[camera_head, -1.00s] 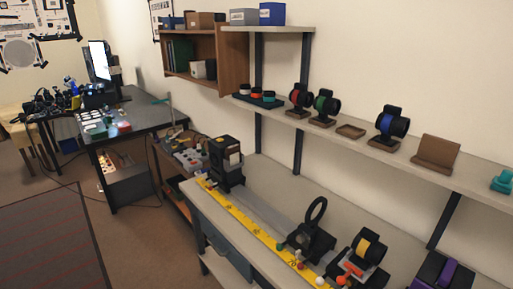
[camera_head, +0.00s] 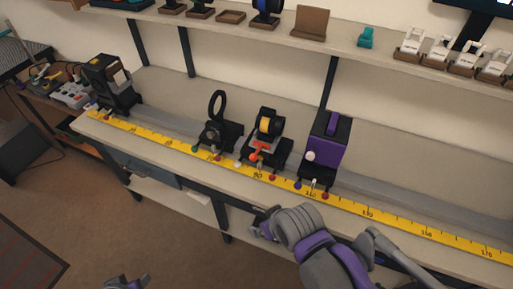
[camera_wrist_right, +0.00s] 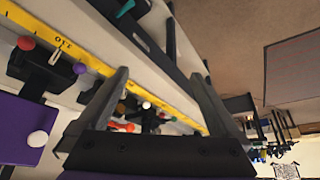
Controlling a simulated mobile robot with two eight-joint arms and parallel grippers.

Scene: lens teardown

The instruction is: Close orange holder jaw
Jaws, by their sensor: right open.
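The orange holder jaw (camera_head: 262,146) sits low on the front of a black holder that carries a yellow-banded black lens (camera_head: 268,124). The holder stands on the rail behind the yellow ruler (camera_head: 375,218). In the right wrist view the orange part (camera_wrist_right: 119,127) shows partly behind my gripper. Whether the jaw touches the lens is too small to tell. My right gripper (camera_wrist_right: 158,75) is open, with nothing held between its fingers. In the head view my right arm is at the bottom centre, in front of the bench. Part of my left gripper (camera_head: 125,284) shows at the bottom edge, cut off.
A purple-faced block (camera_head: 325,142) stands right of the orange holder, and a black ring holder (camera_head: 219,123) stands left. Small coloured knobs line the ruler. A black box (camera_head: 109,82) is at the rail's left end. The shelf (camera_head: 285,32) runs above. The bench's right part is clear.

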